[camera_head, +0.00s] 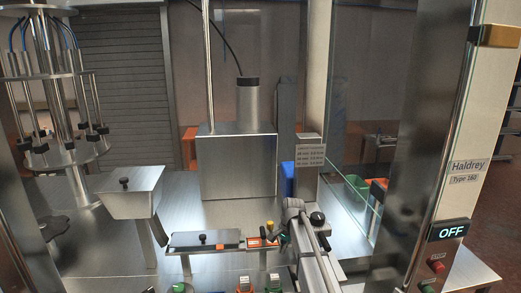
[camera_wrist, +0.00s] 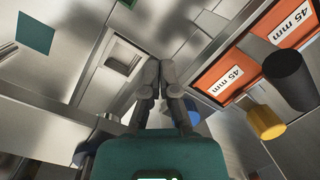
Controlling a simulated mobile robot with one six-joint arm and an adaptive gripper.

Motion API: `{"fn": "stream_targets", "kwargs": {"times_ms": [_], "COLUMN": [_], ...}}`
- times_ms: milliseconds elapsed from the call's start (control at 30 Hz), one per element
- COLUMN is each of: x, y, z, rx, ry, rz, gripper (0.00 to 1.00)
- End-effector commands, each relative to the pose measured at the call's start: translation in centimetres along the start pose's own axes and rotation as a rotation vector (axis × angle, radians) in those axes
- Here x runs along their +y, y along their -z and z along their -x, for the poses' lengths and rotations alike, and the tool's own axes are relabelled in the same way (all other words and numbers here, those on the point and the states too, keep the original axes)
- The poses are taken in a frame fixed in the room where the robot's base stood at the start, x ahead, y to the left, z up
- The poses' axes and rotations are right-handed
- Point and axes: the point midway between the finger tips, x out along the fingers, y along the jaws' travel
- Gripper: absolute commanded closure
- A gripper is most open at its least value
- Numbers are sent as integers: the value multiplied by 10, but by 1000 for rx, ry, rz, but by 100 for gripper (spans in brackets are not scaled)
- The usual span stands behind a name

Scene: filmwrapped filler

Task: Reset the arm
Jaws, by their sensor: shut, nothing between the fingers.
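My gripper (camera_wrist: 160,72) shows in the wrist view, with its two grey fingers together and nothing between them. Its teal body fills the bottom middle of that view. The fingers are above a steel machine surface, near a square recess (camera_wrist: 123,55) on their left. I cannot make out the gripper clearly in the head view.
Orange parts marked 45 mm (camera_wrist: 227,78) lie right of the fingers, with a black knob (camera_wrist: 288,78) and a yellow knob (camera_wrist: 266,122). A steel hopper (camera_head: 130,195), a steel box (camera_head: 237,165) and a post with an OFF display (camera_head: 449,232) surround the work area.

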Motion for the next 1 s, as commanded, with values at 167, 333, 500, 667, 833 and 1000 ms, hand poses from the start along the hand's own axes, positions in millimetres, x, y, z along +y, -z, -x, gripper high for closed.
{"fn": "stream_targets", "kwargs": {"times_ms": [167,333,500,667,833,1000], "x": [53,96,131,154,186,224], "y": [-41,-74,-101,-104,-108,-115], "z": [-17,-29,-38,-56,-76,-99], "rx": [22,46,64,76,88,99], "ry": [5,7,6,-17,-50,-89], "rz": [149,302,428,488,545,612], "gripper": [100,100,100,100,100,100]}}
